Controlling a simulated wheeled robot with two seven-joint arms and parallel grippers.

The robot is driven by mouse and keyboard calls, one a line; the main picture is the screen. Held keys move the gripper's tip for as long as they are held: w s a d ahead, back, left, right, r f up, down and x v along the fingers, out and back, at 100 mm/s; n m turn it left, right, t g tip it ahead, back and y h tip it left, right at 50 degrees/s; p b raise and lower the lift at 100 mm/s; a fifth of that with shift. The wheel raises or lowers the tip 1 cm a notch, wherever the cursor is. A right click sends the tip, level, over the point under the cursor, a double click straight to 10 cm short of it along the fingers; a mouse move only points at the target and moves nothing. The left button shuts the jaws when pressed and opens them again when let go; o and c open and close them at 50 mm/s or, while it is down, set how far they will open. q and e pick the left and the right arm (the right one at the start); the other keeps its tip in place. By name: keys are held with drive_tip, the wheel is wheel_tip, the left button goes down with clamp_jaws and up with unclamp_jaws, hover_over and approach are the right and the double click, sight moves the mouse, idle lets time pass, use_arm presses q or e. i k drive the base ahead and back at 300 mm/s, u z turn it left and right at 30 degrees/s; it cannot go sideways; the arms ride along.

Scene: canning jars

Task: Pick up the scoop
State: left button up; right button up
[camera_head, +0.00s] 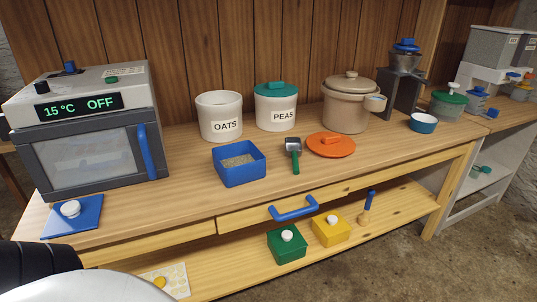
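The scoop (293,153) lies on the wooden table with its grey metal head toward the back and its green handle pointing to the front. It lies between a blue open box (240,175) with grainy contents and an orange lid (330,145), apart from the box and close to the lid. Neither of my grippers shows in the head view. Only a black and white part of my own body appears at the lower left corner.
An oven (95,150) reading "15 °C OFF" stands at the left. Behind the scoop are an open OATS canister (219,117), a lidded PEAS canister (277,108) and a beige pot (349,105). A blue drawer handle (294,209) sticks out in front.

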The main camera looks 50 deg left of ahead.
sight(293, 145)
drive_tip(key=u, duration=1.5)
